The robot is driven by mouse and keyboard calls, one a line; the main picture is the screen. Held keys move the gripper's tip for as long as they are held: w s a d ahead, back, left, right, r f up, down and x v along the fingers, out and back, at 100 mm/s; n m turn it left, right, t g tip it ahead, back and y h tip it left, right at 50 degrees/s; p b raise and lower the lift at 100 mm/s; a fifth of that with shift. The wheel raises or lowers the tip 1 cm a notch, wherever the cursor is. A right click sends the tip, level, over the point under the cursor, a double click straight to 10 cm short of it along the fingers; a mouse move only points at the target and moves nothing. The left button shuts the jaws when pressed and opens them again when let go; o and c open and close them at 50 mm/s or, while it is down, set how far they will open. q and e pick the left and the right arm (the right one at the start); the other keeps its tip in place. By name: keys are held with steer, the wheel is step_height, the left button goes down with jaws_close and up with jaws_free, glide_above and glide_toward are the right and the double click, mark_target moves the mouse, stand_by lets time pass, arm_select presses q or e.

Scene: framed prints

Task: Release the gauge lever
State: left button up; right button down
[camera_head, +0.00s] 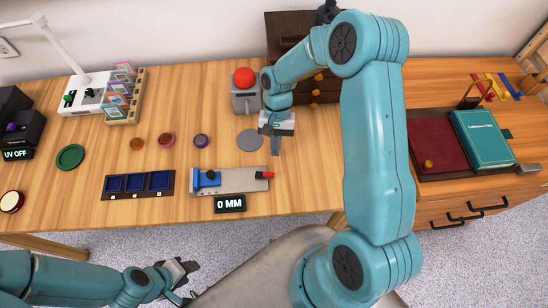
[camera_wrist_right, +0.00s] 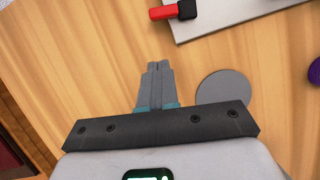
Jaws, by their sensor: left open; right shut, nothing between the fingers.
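The gauge (camera_head: 230,181) is a pale grey plate with a blue block (camera_head: 207,180) at its left end and a red-tipped lever (camera_head: 264,175) at its right end. Its display (camera_head: 229,203) reads 0 MM. In the right wrist view the red lever tip (camera_wrist_right: 163,13) shows at the top, on a black piece at the plate edge. My right gripper (camera_head: 276,150) points down behind and right of the lever, apart from it; its fingers (camera_wrist_right: 155,68) are shut and empty. My left gripper (camera_head: 188,280) is open, low at the left, off the table's front edge.
A grey disc (camera_head: 250,140) lies on the table beside my right gripper. A red-topped grey device (camera_head: 244,90) stands behind it. A blue-celled tray (camera_head: 138,184) lies left of the gauge. A maroon tray with a green book (camera_head: 483,138) is at the right. Bare wood lies right of the lever.

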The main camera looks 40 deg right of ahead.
mark_target(265, 175)
steer(key=shift+s+a+f+p, duration=0.15)
steer(key=shift+s+a+p, duration=0.15)
steer(key=shift+s+a, duration=0.35)
steer(key=shift+s+a+f+p, duration=0.15)
steer(key=shift+s+a+p, duration=0.15)
steer(key=shift+s+a, duration=0.5)
steer(key=shift+s, duration=0.2)
steer(key=shift+w+f, duration=0.15)
steer(key=shift+w, duration=0.05)
steer(key=shift+s, duration=0.1)
steer(key=shift+a, duration=0.1)
steer(key=shift+m, duration=0.4)
steer(key=shift+s, duration=0.1)
steer(key=shift+s+b, duration=0.1)
steer(key=shift+b, duration=0.25)
